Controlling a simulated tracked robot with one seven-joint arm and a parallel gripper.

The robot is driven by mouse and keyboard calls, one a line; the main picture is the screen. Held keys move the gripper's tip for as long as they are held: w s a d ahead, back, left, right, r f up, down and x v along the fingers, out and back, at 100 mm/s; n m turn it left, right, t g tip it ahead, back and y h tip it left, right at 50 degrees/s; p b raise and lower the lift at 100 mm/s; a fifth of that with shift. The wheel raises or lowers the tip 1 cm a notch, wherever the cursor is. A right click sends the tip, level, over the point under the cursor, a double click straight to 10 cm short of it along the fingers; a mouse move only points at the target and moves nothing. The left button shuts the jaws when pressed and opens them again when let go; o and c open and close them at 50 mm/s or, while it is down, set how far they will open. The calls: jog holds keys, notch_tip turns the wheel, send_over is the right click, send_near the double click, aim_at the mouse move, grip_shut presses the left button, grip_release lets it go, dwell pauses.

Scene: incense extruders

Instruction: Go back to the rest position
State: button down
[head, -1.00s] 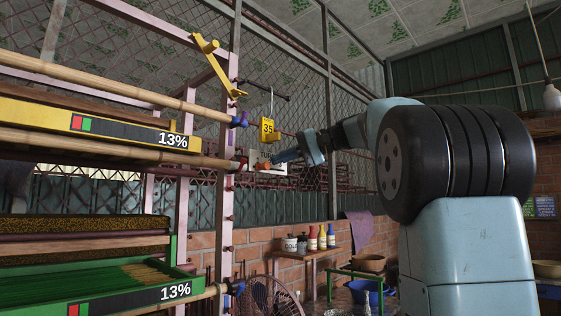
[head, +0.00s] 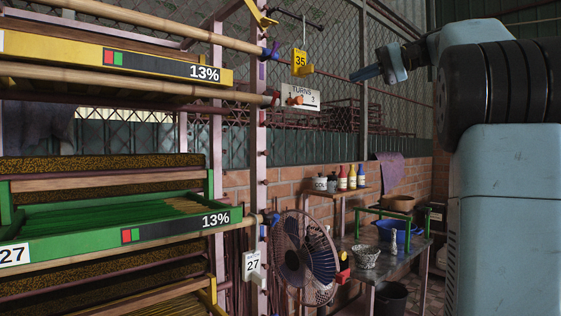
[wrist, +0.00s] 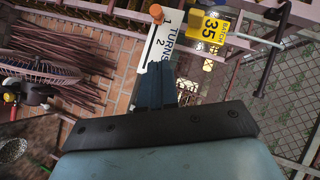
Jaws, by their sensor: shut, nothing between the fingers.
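My gripper (head: 366,74) is in the upper middle right of the head view, fingers pointing left toward the rack. It is shut and empty, with clear air between it and the yellow tag marked 35 (head: 300,63). Below that tag is a white "TURNS" plate (head: 312,97) with an orange peg (head: 295,100). In the wrist view my shut fingers (wrist: 156,88) overlap the lower part of the TURNS plate (wrist: 163,42). The orange peg (wrist: 156,13) and the yellow tag (wrist: 213,29) show beyond the fingertips.
The rack at left holds a yellow tray (head: 110,61) and a green tray (head: 110,229), both reading 13%. A fan (head: 306,257) stands beside the rack post (head: 258,180). A metal table (head: 400,250) with a blue basin stands at lower right. Air around my gripper is free.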

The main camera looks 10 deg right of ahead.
jog(key=s+a+f+m+h, duration=0.1)
jog(key=s+a+f+h, duration=0.25)
jog(key=a+f, duration=0.45)
jog(key=s+a+f+m+h, duration=0.25)
jog(key=s+a+f, duration=0.2)
jog(key=f, duration=0.75)
jog(key=s+f+n+h, duration=0.2)
jog(key=s+f, duration=0.6)
jog(key=f, duration=0.4)
jog(key=s+d+f+n+h, duration=0.1)
jog(key=s+f+h, duration=0.3)
jog(key=s+f, duration=0.4)
notch_tip(320, 180, down, 5)
jog(key=shift+s+d+n+g+h, duration=0.2)
jog(key=shift+s+n+g+h, duration=0.15)
jog(key=shift+n, duration=0.5)
jog(key=shift+w, duration=0.1)
